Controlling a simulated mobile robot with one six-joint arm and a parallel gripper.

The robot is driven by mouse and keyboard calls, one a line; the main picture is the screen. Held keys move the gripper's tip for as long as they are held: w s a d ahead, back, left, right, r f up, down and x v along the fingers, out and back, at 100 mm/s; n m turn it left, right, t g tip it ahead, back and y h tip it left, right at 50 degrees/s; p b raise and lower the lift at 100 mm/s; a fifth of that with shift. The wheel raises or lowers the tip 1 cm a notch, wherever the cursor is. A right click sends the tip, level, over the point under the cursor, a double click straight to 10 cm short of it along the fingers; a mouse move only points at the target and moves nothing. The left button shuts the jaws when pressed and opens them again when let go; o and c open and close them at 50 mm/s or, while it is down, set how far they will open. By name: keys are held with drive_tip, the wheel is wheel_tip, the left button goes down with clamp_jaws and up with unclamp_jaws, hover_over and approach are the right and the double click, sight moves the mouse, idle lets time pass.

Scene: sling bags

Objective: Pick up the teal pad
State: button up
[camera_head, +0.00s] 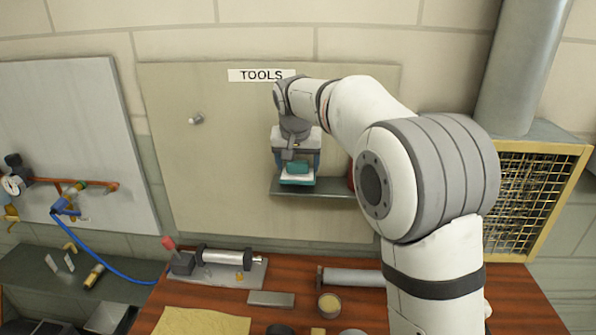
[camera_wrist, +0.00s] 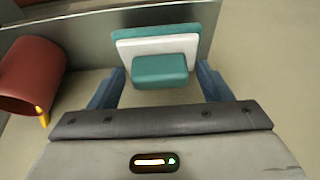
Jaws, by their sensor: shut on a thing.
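The teal pad (camera_head: 297,181) is a teal base with a white layer and a smaller teal block on top. It is at the left end of a small grey shelf (camera_head: 335,188) on the board. In the wrist view, the pad (camera_wrist: 160,70) lies between the two blue fingers. My gripper (camera_head: 297,160) reaches down over it and is shut on it; it also shows in the wrist view (camera_wrist: 160,68). Whether the pad's underside touches the shelf cannot be told.
A red cylinder (camera_wrist: 32,78) stands close beside the pad on the shelf, partly behind my arm in the head view. The "TOOLS" sign (camera_head: 262,75) is above. A wooden bench (camera_head: 210,292) with several tools lies below. A yellow-framed mesh panel (camera_head: 535,195) is at right.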

sight(298, 161)
wheel_tip(298, 161, up, 5)
drive_tip(key=shift+r+b, duration=0.15)
drive_tip(key=shift+b, duration=0.35)
drive_tip(key=s+b, duration=0.6)
drive_tip(key=s, duration=1.3)
drive_tip(key=shift+s+a, duration=0.3)
drive_tip(key=shift+a, duration=0.05)
